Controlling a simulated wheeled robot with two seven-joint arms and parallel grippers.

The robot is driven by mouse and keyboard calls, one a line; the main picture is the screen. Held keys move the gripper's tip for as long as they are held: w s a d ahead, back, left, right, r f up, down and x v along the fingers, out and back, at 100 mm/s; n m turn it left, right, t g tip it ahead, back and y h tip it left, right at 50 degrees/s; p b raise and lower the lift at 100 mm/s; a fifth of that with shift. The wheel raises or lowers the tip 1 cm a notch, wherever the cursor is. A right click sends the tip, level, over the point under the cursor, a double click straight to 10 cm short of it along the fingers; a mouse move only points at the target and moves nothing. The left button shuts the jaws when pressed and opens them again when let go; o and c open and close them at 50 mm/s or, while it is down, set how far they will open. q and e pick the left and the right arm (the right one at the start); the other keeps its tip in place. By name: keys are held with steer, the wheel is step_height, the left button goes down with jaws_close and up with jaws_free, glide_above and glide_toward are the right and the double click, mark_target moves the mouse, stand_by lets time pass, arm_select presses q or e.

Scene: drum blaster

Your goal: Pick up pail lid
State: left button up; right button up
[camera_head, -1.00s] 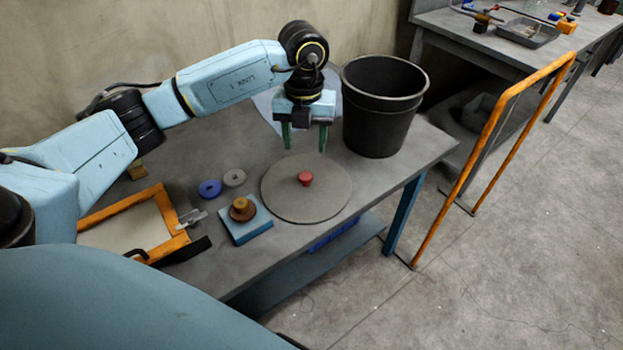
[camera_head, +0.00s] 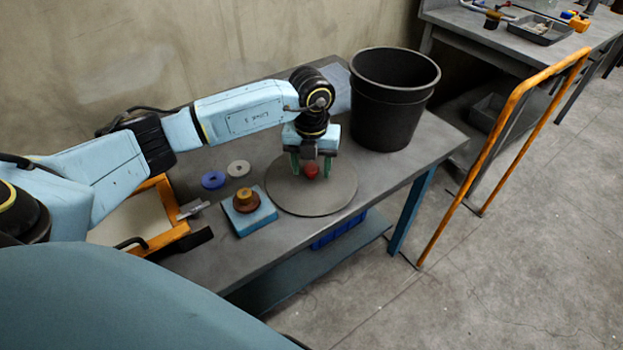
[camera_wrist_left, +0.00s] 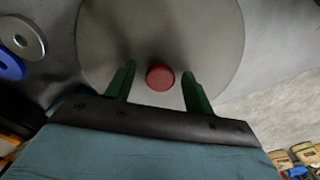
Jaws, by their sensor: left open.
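The pail lid (camera_head: 330,198) is a round flat grey disc lying on the table, with a red knob (camera_head: 311,171) in its middle. My left gripper (camera_head: 311,175) is over the lid, pointing down, with its green fingers open on either side of the knob. In the left wrist view the red knob (camera_wrist_left: 160,76) sits between the two fingertips (camera_wrist_left: 159,78), with a gap on each side, and the lid (camera_wrist_left: 205,35) spreads out beyond them. The black pail (camera_head: 392,105) stands open at the back right of the table. My right gripper is not in view.
A blue block with a brown and orange knob (camera_head: 246,202), a blue ring (camera_head: 213,180) and a grey ring (camera_head: 238,168) lie left of the lid. An orange-framed tray (camera_head: 150,215) is farther left. An orange rail (camera_head: 500,130) stands right of the table.

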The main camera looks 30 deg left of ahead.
arm_select(q)
steer(key=c, duration=1)
steer(key=shift+r, duration=0.1)
steer(key=shift+c, duration=0.2)
